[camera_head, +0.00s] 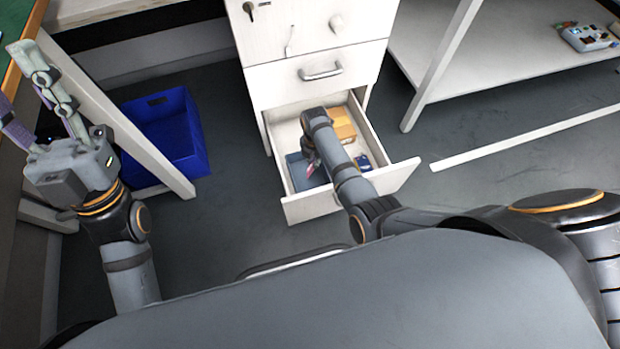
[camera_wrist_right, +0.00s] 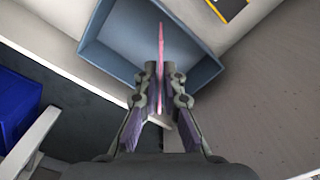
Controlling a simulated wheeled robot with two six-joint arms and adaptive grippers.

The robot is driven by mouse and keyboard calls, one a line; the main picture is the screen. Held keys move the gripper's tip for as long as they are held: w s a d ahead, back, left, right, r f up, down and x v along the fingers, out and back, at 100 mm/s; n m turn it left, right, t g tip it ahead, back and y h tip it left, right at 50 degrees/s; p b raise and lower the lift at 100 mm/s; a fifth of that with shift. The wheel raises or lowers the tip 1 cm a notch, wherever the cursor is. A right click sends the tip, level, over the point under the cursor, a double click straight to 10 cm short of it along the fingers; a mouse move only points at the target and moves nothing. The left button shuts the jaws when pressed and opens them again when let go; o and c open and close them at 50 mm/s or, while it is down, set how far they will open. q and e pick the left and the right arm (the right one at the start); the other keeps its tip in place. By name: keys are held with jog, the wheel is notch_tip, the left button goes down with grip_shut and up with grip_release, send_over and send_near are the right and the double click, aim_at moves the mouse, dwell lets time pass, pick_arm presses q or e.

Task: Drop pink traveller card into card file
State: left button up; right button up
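The pink traveller card (camera_wrist_right: 161,46) shows as a thin upright sliver between the fingertips of my right gripper (camera_wrist_right: 161,76) in the wrist view. A small bit of the card (camera_head: 310,169) shows in the head view. The card file is a blue-grey open box (camera_wrist_right: 108,62) in the drawer, also visible in the head view (camera_head: 296,172). The card and fingertips are over its opening; how deep the card reaches is unclear. My arm hides most of the right gripper in the head view. My left gripper (camera_head: 14,82) is open and empty at the left.
The box sits in the open bottom drawer (camera_head: 312,207) of a white cabinet. An orange-brown box (camera_head: 341,124) and a small dark blue item (camera_head: 362,161) lie there too. A blue bin (camera_head: 182,140) stands on the floor at left. A white shelf (camera_head: 478,60) is at right.

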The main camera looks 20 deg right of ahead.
jog(key=o, duration=0.4)
notch_tip(320, 180, up, 8)
jog(key=shift+f, duration=0.25)
dwell(0.4)
